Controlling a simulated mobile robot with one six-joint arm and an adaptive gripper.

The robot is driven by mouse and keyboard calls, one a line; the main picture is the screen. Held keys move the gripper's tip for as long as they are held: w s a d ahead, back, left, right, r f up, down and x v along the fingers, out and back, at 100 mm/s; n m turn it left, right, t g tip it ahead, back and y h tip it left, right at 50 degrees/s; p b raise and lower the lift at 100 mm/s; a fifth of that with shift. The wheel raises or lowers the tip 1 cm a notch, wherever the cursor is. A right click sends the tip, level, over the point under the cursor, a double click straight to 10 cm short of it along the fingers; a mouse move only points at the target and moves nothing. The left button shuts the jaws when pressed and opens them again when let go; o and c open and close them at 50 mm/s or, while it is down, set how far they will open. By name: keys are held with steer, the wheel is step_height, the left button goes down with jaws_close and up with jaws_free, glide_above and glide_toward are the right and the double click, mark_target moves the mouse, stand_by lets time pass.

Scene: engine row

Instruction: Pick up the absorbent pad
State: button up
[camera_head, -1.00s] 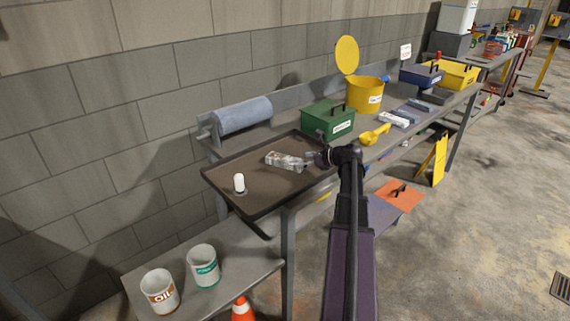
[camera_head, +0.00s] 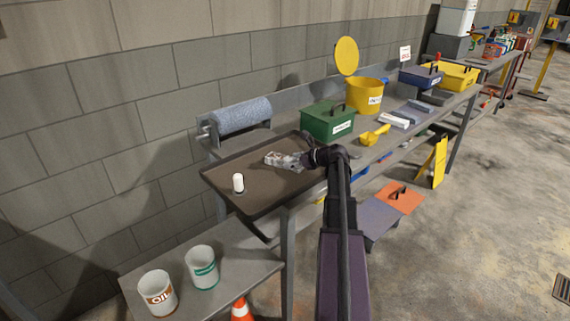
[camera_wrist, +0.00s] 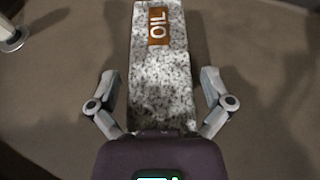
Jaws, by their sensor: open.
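A long, flat, speckled white-and-grey pad with a brown OIL label, which I take for the absorbent pad (camera_wrist: 160,55), runs up the middle of the wrist view. It lies on the dark tray (camera_head: 225,197), and in the head view its pale end (camera_head: 271,158) shows past my gripper. My gripper (camera_wrist: 158,76) is open, with one finger on each side of the pad and a gap on both sides. The gripper also shows over the tray in the head view (camera_head: 288,161). The pad's near end is hidden by my gripper body.
A small white cylinder (camera_head: 238,183) stands on the tray's left part. A green box (camera_head: 327,122) and a blue-grey roll (camera_head: 240,114) stand behind. A yellow scoop (camera_head: 374,135) lies to the right. Two cans, one marked OIL (camera_head: 157,293), stand on the lower shelf.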

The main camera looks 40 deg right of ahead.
mark_target(291, 160)
stand_by(0.3)
steer(key=c, duration=1)
steer(key=shift+o, duration=0.2)
steer(key=shift+r, duration=0.15)
step_height(291, 160, up, 4)
steer(key=p, duration=0.3)
steer(key=shift+f+p, duration=0.2)
steer(key=shift+p, duration=0.2)
steer(key=s+a, duration=0.2)
steer(key=s, duration=0.2)
steer(key=s+a, duration=0.3)
steer(key=s, duration=0.2)
steer(key=s+a+r+p, duration=0.1)
steer(key=s+a, duration=0.1)
steer(key=s, duration=0.3)
steer(key=shift+s+a+r, duration=0.1)
steer(key=shift+a, duration=0.2)
